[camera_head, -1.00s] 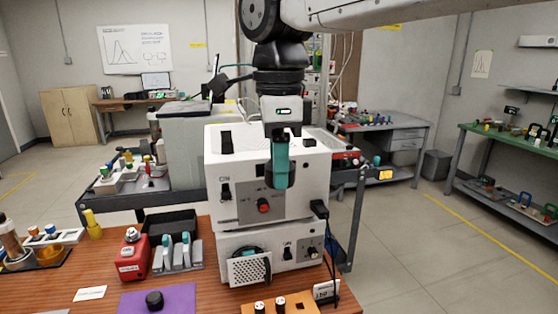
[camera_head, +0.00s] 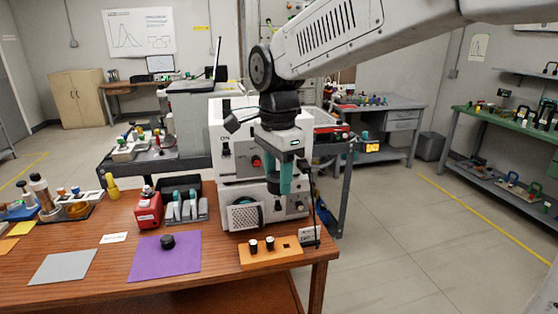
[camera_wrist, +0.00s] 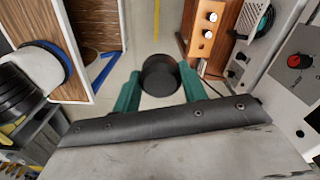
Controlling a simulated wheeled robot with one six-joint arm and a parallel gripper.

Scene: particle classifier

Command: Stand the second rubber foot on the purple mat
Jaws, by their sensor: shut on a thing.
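The purple mat (camera_head: 150,266) lies on the wooden bench. One black rubber foot (camera_head: 167,242) stands on it, near its upper edge. My gripper (camera_head: 280,186) is in front of the white machine, to the right of the mat and above the bench. In the wrist view, its teal fingers (camera_wrist: 160,90) are shut on a second round black rubber foot (camera_wrist: 160,73). In the head view the held foot's outline is hard to separate from the dark parts behind it.
The white machine (camera_head: 228,186) stands behind. A red box (camera_head: 149,211) and a grey rack (camera_head: 184,217) stand behind the mat. A grey mat (camera_head: 62,267) lies left.

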